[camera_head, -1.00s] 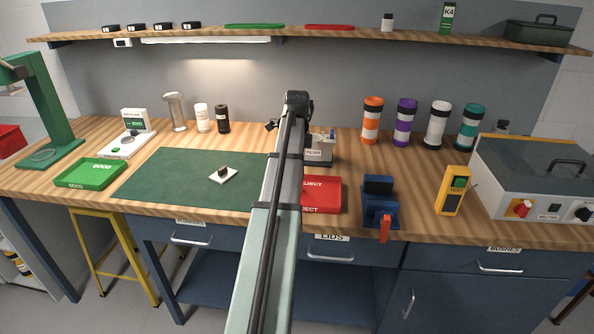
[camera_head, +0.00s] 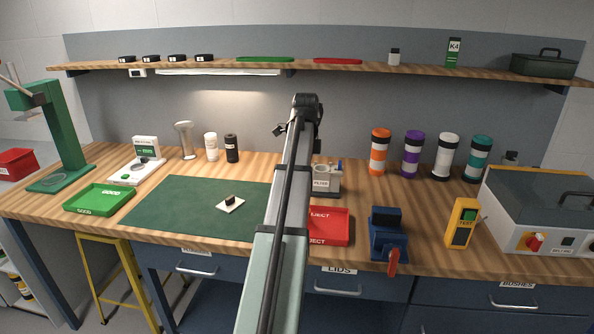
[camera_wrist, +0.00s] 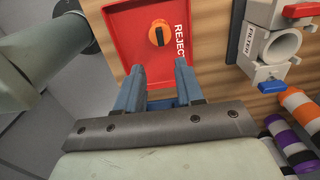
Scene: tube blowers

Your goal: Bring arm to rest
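My gripper (camera_wrist: 159,75) shows in the wrist view with its two fingers apart and nothing between them. It is above the bench near the red REJECT tray (camera_wrist: 125,43). A small orange and black part (camera_wrist: 158,33) lies in that tray. In the head view my arm reaches over the middle of the bench, and the gripper itself cannot be made out there. The arm hides part of the red REJECT tray (camera_head: 328,227) and the right side of the green mat (camera_head: 180,208).
A dark part on a white square (camera_head: 230,204) lies on the mat. A green GOOD tray (camera_head: 98,200) is at left. A filter holder (camera_head: 327,180), a blue vise (camera_head: 388,236), a yellow tester (camera_head: 461,222) and several banded cylinders (camera_head: 412,155) stand to the right.

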